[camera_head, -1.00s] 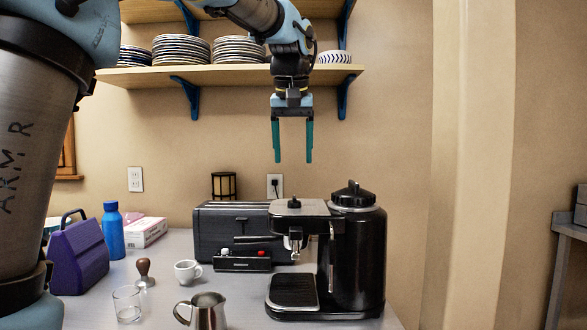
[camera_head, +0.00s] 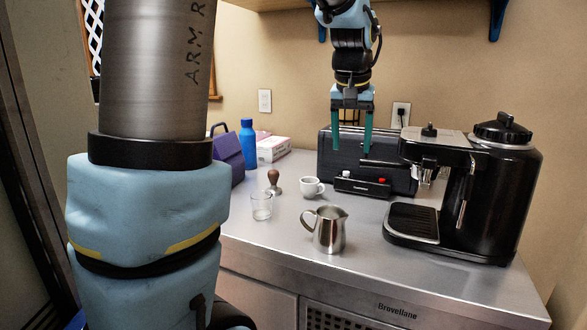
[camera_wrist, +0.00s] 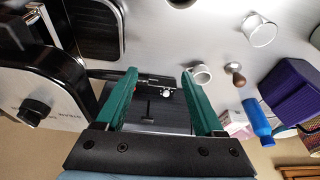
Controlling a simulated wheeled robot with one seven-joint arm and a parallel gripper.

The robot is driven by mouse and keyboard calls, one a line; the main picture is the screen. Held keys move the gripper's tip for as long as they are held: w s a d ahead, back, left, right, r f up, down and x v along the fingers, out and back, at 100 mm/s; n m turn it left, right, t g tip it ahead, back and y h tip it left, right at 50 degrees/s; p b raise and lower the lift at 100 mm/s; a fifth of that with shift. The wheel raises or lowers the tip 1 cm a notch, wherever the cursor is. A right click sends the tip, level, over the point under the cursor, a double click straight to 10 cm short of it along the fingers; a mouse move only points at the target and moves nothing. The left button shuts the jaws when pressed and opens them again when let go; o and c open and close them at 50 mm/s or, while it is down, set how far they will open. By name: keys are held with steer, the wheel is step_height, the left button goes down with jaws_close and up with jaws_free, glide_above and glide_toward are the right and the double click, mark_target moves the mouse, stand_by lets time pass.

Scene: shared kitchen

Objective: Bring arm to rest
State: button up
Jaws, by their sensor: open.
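My gripper (camera_head: 351,136) hangs fingers-down in the head view, its two green fingers apart with nothing between them. It shows in front of the black toaster (camera_head: 330,150) on the counter. In the wrist view my gripper (camera_wrist: 158,85) is also open and empty, with the toaster (camera_wrist: 150,122) showing between and beyond the fingers. The gripper looks apart from everything on the counter.
A black espresso machine (camera_head: 490,190) stands right of the gripper. A steel pitcher (camera_head: 329,232), a white cup (camera_head: 311,187), a glass (camera_head: 261,207), a tamper (camera_head: 274,182), a blue bottle (camera_head: 248,145) and a purple bag (camera_head: 230,160) stand left and front. The counter's front strip (camera_head: 400,275) is clear.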

steer(key=s+a+f+n+g, duration=0.1)
steer(key=s+a+f, duration=0.5)
steer(key=a+f, duration=0.3)
steer(key=s+a+f+n+y, duration=0.1)
steer(key=s+a+f, duration=0.5)
steer(key=a+f, duration=0.3)
steer(key=shift+s+a+n+g, duration=0.15)
steer(key=shift+a+n+g, duration=0.25)
steer(key=shift+a, duration=0.7)
steer(key=shift+f, duration=0.1)
